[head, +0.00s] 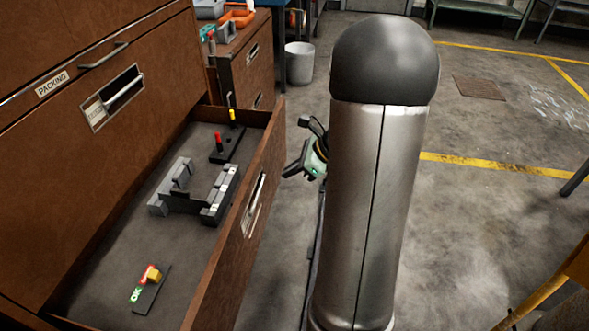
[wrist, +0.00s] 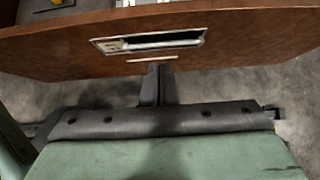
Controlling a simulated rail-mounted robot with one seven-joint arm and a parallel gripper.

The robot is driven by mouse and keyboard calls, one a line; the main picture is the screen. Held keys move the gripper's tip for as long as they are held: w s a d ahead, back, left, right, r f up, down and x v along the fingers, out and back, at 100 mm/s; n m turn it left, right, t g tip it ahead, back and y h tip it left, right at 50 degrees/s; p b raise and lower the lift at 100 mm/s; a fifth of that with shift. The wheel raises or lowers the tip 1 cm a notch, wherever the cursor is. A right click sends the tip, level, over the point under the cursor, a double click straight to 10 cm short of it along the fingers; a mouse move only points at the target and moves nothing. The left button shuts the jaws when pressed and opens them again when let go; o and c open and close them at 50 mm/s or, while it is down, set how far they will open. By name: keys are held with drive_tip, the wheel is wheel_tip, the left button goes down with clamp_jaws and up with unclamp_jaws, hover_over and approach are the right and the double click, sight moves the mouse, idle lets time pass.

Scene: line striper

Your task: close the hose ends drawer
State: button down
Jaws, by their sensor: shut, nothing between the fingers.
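A wooden drawer (head: 255,165) stands pulled open from the cabinet at the left, its inside showing. Its front (wrist: 245,40) spans the top of the wrist view, with a recessed metal handle (wrist: 150,41); I cannot read its label, so I cannot tell if it is the hose ends drawer. My gripper (head: 290,171) is just right of the drawer front, partly hidden behind my own metal column. In the wrist view my gripper (wrist: 158,72) points at the front, just below the handle. The fingers are shut and empty; I cannot tell whether they touch the front.
Inside the drawer lie a grey bracket-like part (head: 195,190), a dark plate with red and yellow knobs (head: 227,145), and a small switch piece (head: 150,280). A PACKING drawer (head: 75,75) is above. A bin (head: 299,62) stands behind.

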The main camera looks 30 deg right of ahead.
sight(253, 182)
drive_tip(key=shift+w+a+f+b, duration=0.3)
drive_tip(key=shift+w+a+f, duration=0.3)
drive_tip(key=shift+w+a, duration=0.3)
drive_tip(key=shift+w+a+f+b, duration=0.25)
drive_tip(key=shift+w+a+f, duration=0.35)
drive_tip(key=shift+w+a, duration=0.35)
drive_tip(key=shift+w+a+f+b, duration=0.3)
drive_tip(key=shift+w+a+f, duration=0.3)
drive_tip(key=shift+w+a, duration=0.3)
